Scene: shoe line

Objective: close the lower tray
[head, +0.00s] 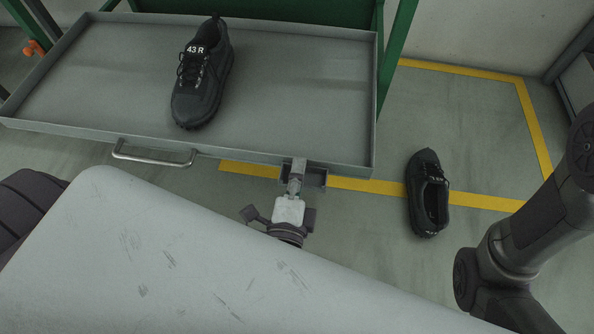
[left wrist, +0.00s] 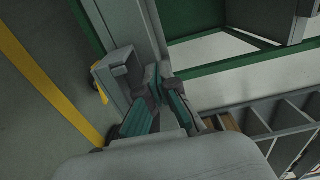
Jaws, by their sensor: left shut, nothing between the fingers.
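A wide grey tray (head: 110,127) stands pulled out from a green rack in the head view. A bar handle (head: 155,157) is on its front. My left gripper (head: 297,168) is shut and empty, its tips at the tray's front edge, right of the handle. I cannot tell whether they touch. The shut fingers also show in the left wrist view (left wrist: 152,85), beside a grey edge (left wrist: 125,70). My right gripper is out of view; only part of its arm shows at the right.
A black shoe marked 43 R (head: 204,75) lies in the tray. Another black shoe (head: 427,195) stands on the floor at the right, by a yellow floor line (head: 485,201). The green rack (head: 397,45) has an upright at the tray's right side. Open floor lies right of the tray.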

